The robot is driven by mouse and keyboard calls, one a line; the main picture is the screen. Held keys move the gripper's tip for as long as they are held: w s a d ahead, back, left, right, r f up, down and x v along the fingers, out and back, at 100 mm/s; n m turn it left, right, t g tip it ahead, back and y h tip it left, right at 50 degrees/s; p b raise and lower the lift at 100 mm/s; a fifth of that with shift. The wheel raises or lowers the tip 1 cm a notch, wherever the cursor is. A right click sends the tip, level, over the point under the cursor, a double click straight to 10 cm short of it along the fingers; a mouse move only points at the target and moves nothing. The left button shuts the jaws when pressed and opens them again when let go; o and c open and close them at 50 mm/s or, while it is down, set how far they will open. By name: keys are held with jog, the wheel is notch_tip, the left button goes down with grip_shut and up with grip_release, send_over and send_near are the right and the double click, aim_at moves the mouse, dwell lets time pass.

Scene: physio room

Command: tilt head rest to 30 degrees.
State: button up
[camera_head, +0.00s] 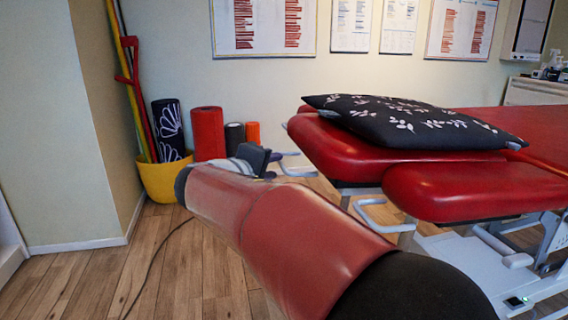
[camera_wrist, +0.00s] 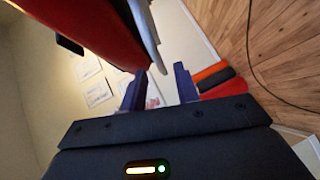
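The red padded head rest (camera_head: 330,148) is at the left end of the treatment table and looks close to level. A black pillow with white leaf patterns (camera_head: 400,122) lies on it. A pale handle (camera_head: 286,164) sticks out below the pad's left end. My gripper (camera_head: 272,157) is beside this handle, at the end of my arm. In the wrist view, my gripper's (camera_wrist: 159,80) two fingers are apart. The handle (camera_wrist: 149,38) reaches down towards the gap between them, with the red pad (camera_wrist: 92,27) beside it. I cannot tell whether the fingers touch the handle.
A second red pad (camera_head: 480,190) and another pale handle (camera_head: 372,214) are nearer, on the right. A yellow bucket (camera_head: 160,181) and foam rollers (camera_head: 207,133) stand by the back wall. A dark cable (camera_head: 151,263) lies on the wooden floor, otherwise clear at left.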

aim_at(281, 162)
jog(key=shift+x, duration=2.35)
jog(key=shift+c, duration=0.3)
grip_shut()
